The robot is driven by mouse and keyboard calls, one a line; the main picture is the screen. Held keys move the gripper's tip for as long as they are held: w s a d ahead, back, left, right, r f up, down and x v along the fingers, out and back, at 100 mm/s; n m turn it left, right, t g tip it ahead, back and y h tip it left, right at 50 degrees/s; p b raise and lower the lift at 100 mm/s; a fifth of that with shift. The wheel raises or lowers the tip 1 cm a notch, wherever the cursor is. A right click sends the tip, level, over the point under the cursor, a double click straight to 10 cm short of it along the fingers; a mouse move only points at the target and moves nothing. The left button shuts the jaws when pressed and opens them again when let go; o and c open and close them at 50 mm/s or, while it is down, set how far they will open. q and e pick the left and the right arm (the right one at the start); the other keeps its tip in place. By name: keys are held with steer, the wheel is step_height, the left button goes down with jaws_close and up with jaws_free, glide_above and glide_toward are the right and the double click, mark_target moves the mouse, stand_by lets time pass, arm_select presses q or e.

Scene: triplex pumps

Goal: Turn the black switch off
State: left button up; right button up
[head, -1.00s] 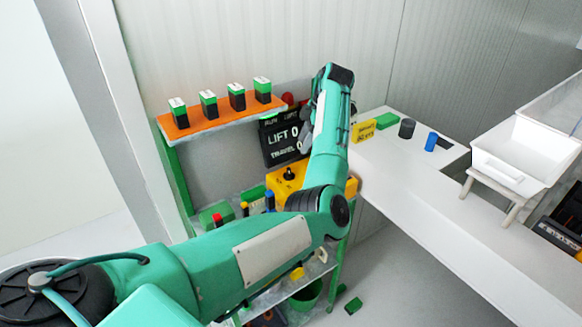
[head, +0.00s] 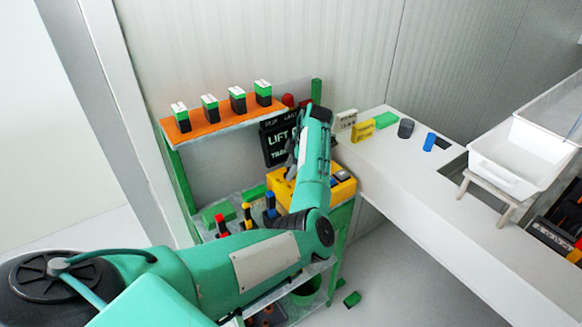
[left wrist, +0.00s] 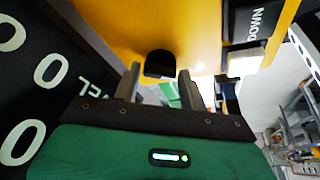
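The black switch (left wrist: 160,64) is a dark rounded knob on the face of the yellow control box (left wrist: 110,25) in the left wrist view. My left gripper (left wrist: 158,78) is open, with one finger on each side of the knob. I cannot tell whether the fingers touch it. In the head view the yellow box (head: 341,188) stands on the green rack, and my left gripper (head: 291,160) is over its left part. My own arm and gripper hide the switch there. My right gripper is in neither view.
A black LIFT display (head: 276,148) stands close behind the gripper. Several levers (head: 246,214) stand to the left of the box. An orange shelf (head: 222,117) holds several green-and-black blocks. The white counter (head: 400,165) at right carries small blocks and cylinders.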

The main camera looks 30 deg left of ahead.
arm_select(q)
steer(key=c, duration=0.5)
steer(key=shift+r+m+p, duration=0.15)
steer(key=shift+m+p, duration=0.15)
steer(key=shift+p, duration=0.05)
steer(key=shift+c, duration=0.2)
steer(key=m+t+p, duration=0.1)
steer(key=m+p, duration=0.1)
steer(key=m+y+p, duration=0.1)
steer(key=m+p, duration=0.1)
steer(key=shift+s+r+t, duration=0.15)
steer(key=shift+t, duration=0.25)
steer(key=m+t+p, duration=0.1)
steer(key=m+p, duration=0.3)
steer(key=shift+s+m+t, duration=0.1)
steer(key=shift+m+t, duration=0.2)
steer(key=shift+t, duration=0.1)
steer(key=shift+m+t+p, duration=0.5)
steer(key=shift+m+p, duration=0.5)
steer(key=shift+m, duration=0.2)
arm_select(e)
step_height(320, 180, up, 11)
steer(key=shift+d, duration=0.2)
arm_select(q)
steer(key=shift+f, duration=0.2)
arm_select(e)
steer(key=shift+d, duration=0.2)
